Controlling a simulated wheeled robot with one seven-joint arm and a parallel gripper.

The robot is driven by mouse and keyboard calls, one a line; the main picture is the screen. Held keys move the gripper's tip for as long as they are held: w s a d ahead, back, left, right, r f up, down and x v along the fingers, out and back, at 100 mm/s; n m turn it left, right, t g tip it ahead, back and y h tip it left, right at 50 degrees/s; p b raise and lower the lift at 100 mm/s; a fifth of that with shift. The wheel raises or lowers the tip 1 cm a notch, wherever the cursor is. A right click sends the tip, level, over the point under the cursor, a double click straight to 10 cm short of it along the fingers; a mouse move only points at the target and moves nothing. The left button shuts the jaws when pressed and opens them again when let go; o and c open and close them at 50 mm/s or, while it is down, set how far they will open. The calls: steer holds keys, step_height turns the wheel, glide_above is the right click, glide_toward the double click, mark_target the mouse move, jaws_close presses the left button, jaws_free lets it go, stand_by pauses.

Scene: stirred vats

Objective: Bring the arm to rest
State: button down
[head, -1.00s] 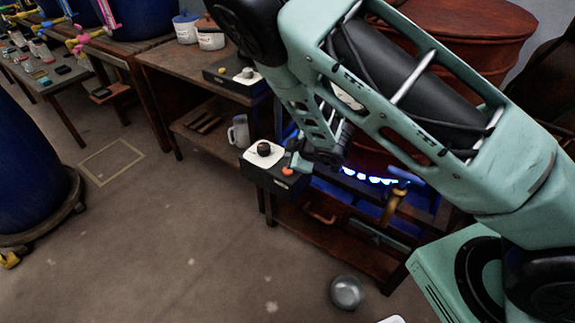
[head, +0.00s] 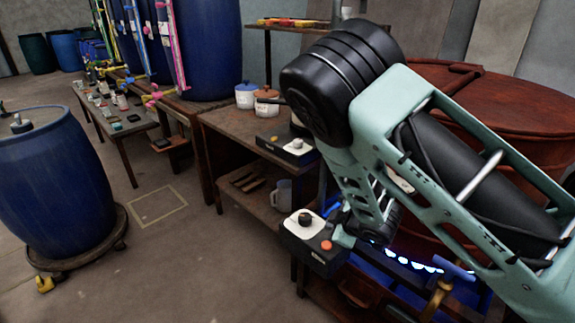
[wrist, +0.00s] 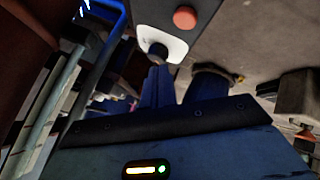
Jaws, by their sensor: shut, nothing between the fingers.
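My arm (head: 365,185) crosses the right half of the head view, bent at a black joint and reaching down to a black control box (head: 312,255). The box has a dark knob (head: 305,219) on a white plate and a red button (head: 326,245). In the wrist view my gripper (wrist: 161,68) is shut and empty, its blue fingers together. The fingertips overlap the knob (wrist: 158,50) in that view; I cannot tell whether they touch it. The red button (wrist: 185,17) shows near the top. In the head view my arm largely hides the fingers.
A rusty-red vat (head: 480,105) stands close behind my arm, with a blue-lit burner (head: 410,264) below. A blue barrel (head: 55,180) on a dolly stands at left. A bench (head: 235,125) holds pots and another control box (head: 290,150). The floor between is clear.

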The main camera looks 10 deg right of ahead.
steer(key=s+a+r+m+g+p, duration=0.3)
steer(key=s+a+r, duration=0.1)
steer(key=s+r, duration=0.5)
steer(key=s+a+r+m+g+p, duration=0.2)
steer(key=s+a+r+p, duration=0.2)
steer(key=s+r, duration=0.5)
steer(key=s+d+r+g+h+p, duration=0.1)
steer(key=s+r+g+h+p, duration=0.2)
steer(key=s+r, duration=1.1)
step_height(320, 180, down, 19)
steer(key=b, duration=1.8)
steer(key=shift+s+r+g+y, duration=0.2)
steer(key=shift+g+y, duration=0.2)
steer(key=shift+d+r, duration=0.1)
steer(key=shift+d, duration=0.1)
